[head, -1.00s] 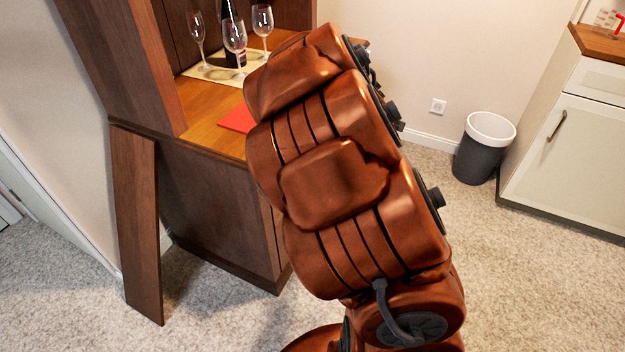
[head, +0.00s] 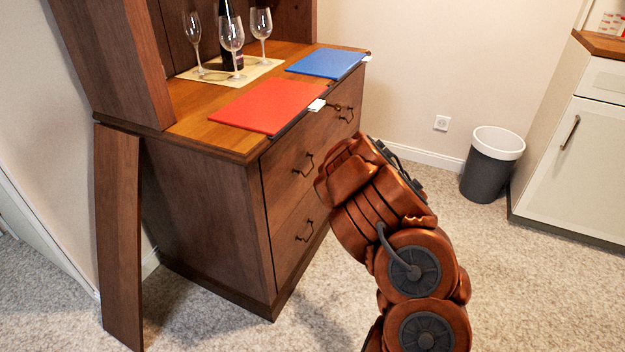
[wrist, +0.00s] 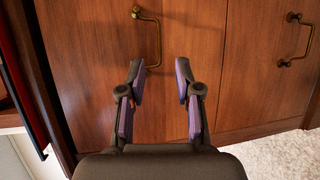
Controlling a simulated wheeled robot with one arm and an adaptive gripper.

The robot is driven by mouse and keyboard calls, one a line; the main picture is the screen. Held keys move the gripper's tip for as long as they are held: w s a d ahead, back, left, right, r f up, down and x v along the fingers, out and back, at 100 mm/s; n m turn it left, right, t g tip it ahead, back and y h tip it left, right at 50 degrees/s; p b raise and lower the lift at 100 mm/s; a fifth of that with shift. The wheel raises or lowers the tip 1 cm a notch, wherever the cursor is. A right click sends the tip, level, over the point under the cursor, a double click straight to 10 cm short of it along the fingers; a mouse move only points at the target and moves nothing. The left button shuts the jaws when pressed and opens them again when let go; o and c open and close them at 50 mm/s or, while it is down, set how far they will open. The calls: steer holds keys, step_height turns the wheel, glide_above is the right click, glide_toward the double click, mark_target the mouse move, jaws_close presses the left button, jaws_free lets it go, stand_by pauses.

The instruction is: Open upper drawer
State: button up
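The upper drawer (head: 285,165) is the top brown wooden front of the hutch, and it looks shut. It has a dark brass handle (head: 304,166) at its left and another (head: 347,115) toward its right end. In the wrist view the drawer front (wrist: 95,85) fills the left, turned sideways, with one brass handle (wrist: 157,40) ahead of the fingers. My gripper (wrist: 160,72) is open and empty. Its left fingertip is close to the handle's near end; I cannot tell whether they touch. My own arm hides the gripper in the head view.
The lower drawer (head: 290,240) has its own handle (head: 305,232), also in the wrist view (wrist: 297,40). Red (head: 262,105) and blue (head: 326,63) mats and several glasses stand on the top. A loose board (head: 120,230) leans at left. A bin (head: 490,165) stands right, with carpet between.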

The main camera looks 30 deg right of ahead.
steer(key=b+x, duration=0.1)
steer(key=x, duration=0.6)
steer(key=shift+w, duration=0.35)
steer(key=shift+a, duration=0.15)
jaws_close()
stand_by(0.3)
